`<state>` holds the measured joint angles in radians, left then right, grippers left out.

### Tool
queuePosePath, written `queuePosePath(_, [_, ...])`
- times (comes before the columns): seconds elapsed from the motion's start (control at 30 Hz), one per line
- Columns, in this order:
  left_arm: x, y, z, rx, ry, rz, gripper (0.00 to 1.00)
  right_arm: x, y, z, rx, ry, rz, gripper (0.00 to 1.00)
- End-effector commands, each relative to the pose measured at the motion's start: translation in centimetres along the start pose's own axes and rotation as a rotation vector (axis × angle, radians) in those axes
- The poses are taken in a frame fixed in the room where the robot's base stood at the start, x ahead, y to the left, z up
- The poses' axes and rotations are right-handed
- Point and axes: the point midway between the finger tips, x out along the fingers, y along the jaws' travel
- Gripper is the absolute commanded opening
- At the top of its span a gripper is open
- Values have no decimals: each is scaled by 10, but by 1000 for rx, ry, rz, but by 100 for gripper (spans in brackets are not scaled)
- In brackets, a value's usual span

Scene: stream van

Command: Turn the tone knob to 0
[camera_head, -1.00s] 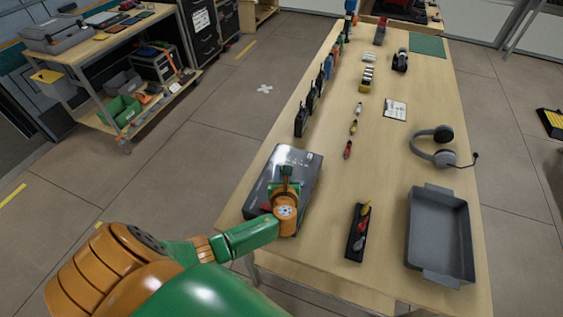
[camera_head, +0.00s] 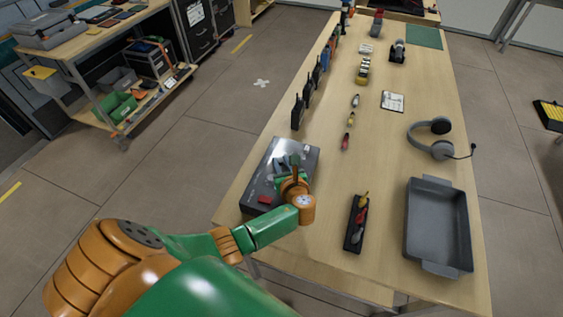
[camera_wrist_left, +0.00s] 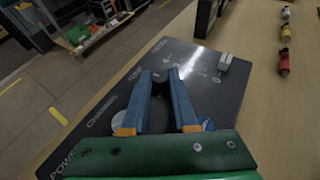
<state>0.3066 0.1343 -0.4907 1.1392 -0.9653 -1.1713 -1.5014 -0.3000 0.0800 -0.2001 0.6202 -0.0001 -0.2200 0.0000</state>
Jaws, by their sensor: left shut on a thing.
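A dark control box (camera_head: 255,180) lies at the near left of the long table. A red button (camera_head: 264,199) shows on its near side. My left gripper (camera_head: 285,165) is low over the top of the box. In the left wrist view the two blue fingers (camera_wrist_left: 160,76) straddle a dark knob on the panel and are shut on it. The knob is mostly hidden between them, so its pointer cannot be read. White markings, including a 0, lie beyond the fingertips, and a grey slider or switch (camera_wrist_left: 224,62) sits to their right. My right gripper is not in view.
A grey tray (camera_head: 412,235), a dark holder with coloured items (camera_head: 352,238) and a headset (camera_head: 440,150) are right of the box. Several radios (camera_head: 297,113) line the table's left edge. Small coloured plugs (camera_head: 345,142) lie beyond the box.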

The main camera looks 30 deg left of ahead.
Motion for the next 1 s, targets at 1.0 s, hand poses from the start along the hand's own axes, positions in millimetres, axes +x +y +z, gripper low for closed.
queuePosePath(1.0, [-71, 0, 0, 0, -1, 0, 57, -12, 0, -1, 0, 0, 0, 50])
